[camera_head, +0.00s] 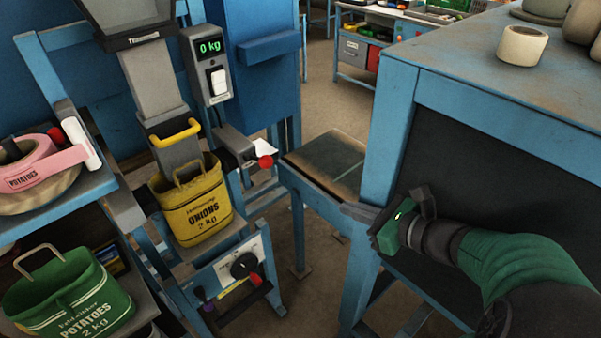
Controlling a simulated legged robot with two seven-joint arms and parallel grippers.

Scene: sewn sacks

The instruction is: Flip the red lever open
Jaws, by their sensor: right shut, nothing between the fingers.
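A red ball-shaped knob (265,162) sits on the end of a short grey lever arm at the right of the weighing machine, below its display. A second red part, a short red tip (255,280), is on a black rotary knob (244,266) on the lower panel; I cannot tell which is the lever meant. A yellow onion sack (196,208) sits upright under the machine's chute. My right gripper (362,212) is shut and empty beside the blue table's leg, right of both red parts and touching neither. My left gripper is not in view.
A yellow handle (175,133) crosses the chute. A blue table (480,70) stands at right; a low bench (325,160) lies between.

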